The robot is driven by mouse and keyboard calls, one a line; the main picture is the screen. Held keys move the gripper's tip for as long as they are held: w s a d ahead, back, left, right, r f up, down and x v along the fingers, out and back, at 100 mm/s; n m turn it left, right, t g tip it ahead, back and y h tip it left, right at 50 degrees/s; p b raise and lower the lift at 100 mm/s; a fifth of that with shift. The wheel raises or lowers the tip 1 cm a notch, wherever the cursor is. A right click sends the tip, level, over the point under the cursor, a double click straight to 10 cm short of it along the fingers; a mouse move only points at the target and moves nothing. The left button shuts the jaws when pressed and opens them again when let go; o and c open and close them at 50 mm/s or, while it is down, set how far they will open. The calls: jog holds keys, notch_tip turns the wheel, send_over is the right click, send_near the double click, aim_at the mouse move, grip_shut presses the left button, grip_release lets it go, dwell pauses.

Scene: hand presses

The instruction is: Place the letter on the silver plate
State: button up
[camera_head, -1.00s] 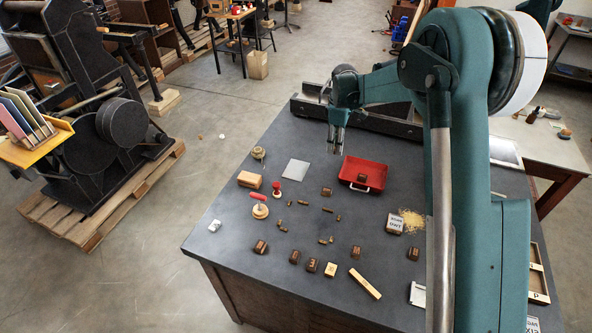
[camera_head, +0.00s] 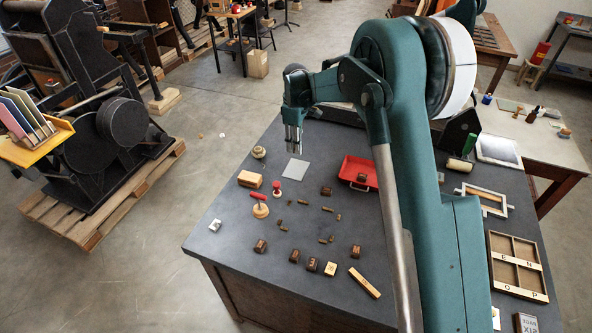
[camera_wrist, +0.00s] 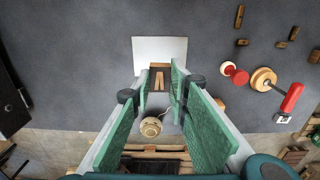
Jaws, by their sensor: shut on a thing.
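The silver plate (camera_head: 295,169) is a thin, light grey square lying flat on the dark table. It also shows in the wrist view (camera_wrist: 160,44), just beyond my fingertips. My gripper (camera_head: 293,149) points down close to the plate. In the wrist view my gripper (camera_wrist: 160,82) is shut on a small block with tan and brown parts, the letter (camera_wrist: 158,79). Its near side lies between the green finger pads, and its printed face cannot be made out. The letter appears over or beside the plate's near edge; I cannot tell its height.
Several small type blocks (camera_head: 312,264) lie nearer the front edge.

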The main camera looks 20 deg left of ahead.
send_over(296, 169)
jog(key=shift+f, duration=3.15)
jog(key=shift+f, duration=0.1)
jog(key=shift+f+p, duration=0.4)
jog(key=shift+f, duration=1.4)
jog(key=shift+f, duration=0.1)
jog(key=o, duration=0.7)
notch_tip(296, 169, up, 12)
jog(key=shift+r+b, duration=0.15)
jog(key=shift+b, duration=0.25)
